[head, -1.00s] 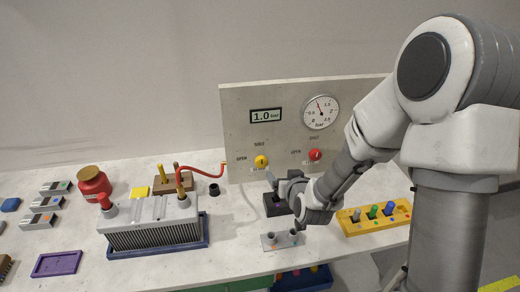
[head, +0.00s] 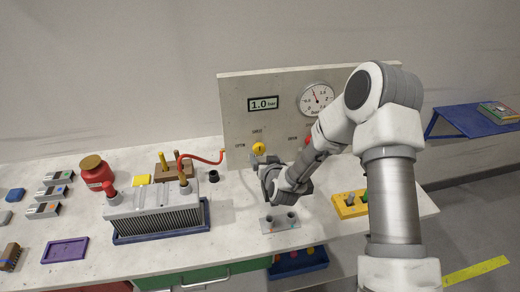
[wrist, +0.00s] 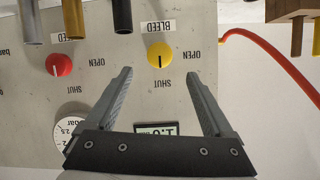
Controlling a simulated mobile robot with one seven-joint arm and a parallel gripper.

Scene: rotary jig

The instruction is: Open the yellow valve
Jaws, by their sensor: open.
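The yellow valve (head: 258,148) is a round knob on the upright grey panel (head: 235,105). In the wrist view, which is upside down, the yellow valve (wrist: 160,55) has a dark pointer mark towards the SHUT label. BLEED and OPEN labels also surround it. My gripper (head: 263,159) is in front of the panel, close to the knob and slightly below it in the head view. In the wrist view my gripper (wrist: 160,73) is open and empty, with the knob just beyond the gap between its fingertips. I see no contact.
A red knob (wrist: 59,65) sits beside the yellow one. The panel also carries a gauge (head: 316,98) and a 1.0 bar display (head: 263,103). A red hose (head: 205,157) curves left of my gripper. A grey plate with posts (head: 280,224) lies below.

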